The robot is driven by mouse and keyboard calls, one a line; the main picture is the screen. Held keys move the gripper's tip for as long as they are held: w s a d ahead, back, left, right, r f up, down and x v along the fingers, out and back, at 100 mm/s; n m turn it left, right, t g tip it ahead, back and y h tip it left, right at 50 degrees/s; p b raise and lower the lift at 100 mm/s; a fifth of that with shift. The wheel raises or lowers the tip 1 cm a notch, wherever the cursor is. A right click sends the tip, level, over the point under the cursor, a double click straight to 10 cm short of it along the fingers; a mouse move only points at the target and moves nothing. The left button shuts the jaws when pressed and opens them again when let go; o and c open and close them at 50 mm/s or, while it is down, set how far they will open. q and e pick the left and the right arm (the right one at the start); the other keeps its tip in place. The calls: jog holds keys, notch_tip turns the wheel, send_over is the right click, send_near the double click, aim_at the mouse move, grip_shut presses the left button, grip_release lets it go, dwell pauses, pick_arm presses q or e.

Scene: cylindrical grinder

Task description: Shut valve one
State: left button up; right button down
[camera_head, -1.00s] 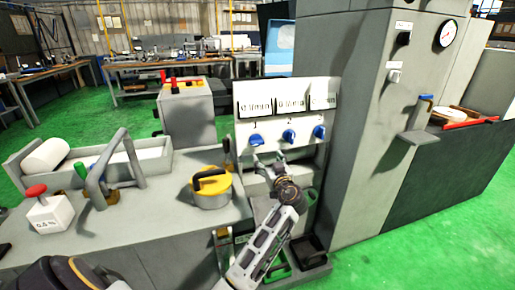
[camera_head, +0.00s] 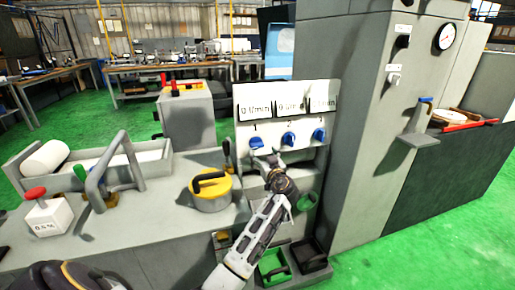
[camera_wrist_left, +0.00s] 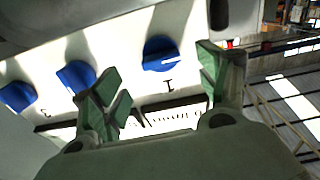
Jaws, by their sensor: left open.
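A pale panel (camera_head: 285,112) on the machine carries three blue knobs in a row. The valve one knob (camera_head: 256,141) is the leftmost in the head view, under the label 1. In the wrist view the panel appears upside down, and the valve one knob (camera_wrist_left: 161,53) with a light pointer line is beside its mark I. My left gripper (camera_head: 266,160) is just below this knob in the head view. In the wrist view its two green-padded fingers (camera_wrist_left: 160,92) are spread and empty, with the knob seen above and between them. My right gripper is out of view.
The valve two knob (camera_head: 289,138) and valve three knob (camera_head: 319,134) sit close to the right. A yellow-topped round pot (camera_head: 210,190) stands on the bench left of my arm. The tall grey cabinet (camera_head: 350,120) rises to the right.

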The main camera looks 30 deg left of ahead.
aim_at(258, 146)
pick_arm(q)
jog(key=shift+b+x, duration=0.3)
jog(key=shift+x, duration=3.8)
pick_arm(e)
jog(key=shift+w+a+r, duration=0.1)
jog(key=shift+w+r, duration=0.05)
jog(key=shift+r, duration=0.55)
pick_arm(q)
jog(key=shift+d, duration=0.1)
jog(key=shift+c, duration=0.3)
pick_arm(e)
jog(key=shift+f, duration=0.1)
pick_arm(q)
jog(key=c, duration=0.9)
